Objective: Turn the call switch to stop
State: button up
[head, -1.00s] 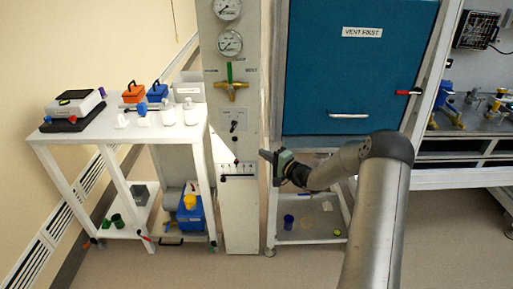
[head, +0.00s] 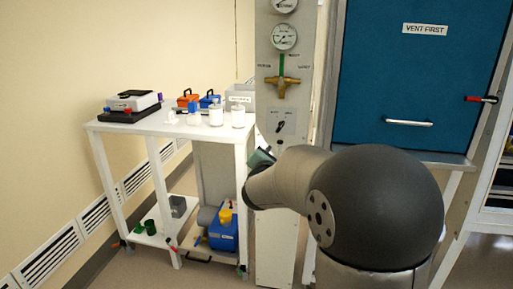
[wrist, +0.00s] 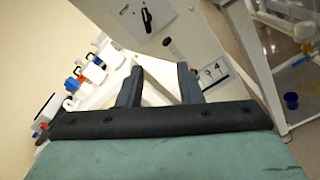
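A narrow grey column (head: 280,226) carries a small plate with a black-levered switch (head: 282,126). This switch also shows at the top of the wrist view (wrist: 147,16), its lever slightly tilted. A lower plate with small dark controls (wrist: 212,72) shows right of my fingers in the wrist view. The labels are too small to read, so I cannot tell which is the call switch. My gripper (wrist: 158,70) is open, with nothing visible between its fingers, facing the column. In the head view, my arm hides the lower plate and most of my gripper (head: 262,157).
A white table (head: 165,124) with bottles and small boxes stands left of the column. Gauges and a brass valve (head: 282,86) sit above the switch. A blue glovebox door (head: 415,75) with a handle is on the right.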

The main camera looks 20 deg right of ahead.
jog(key=r+n, duration=0.1)
jog(key=r, duration=0.1)
jog(key=p, duration=0.1)
send_near(280, 127)
jog(key=shift+t+h, duration=0.3)
jog(key=shift+t, duration=0.1)
jog(key=x, duration=0.5)
jog(key=f+x, duration=0.1)
jog(key=x, duration=0.2)
jog(key=shift+w+d, duration=0.1)
jog(key=shift+w, duration=0.05)
grip_shut()
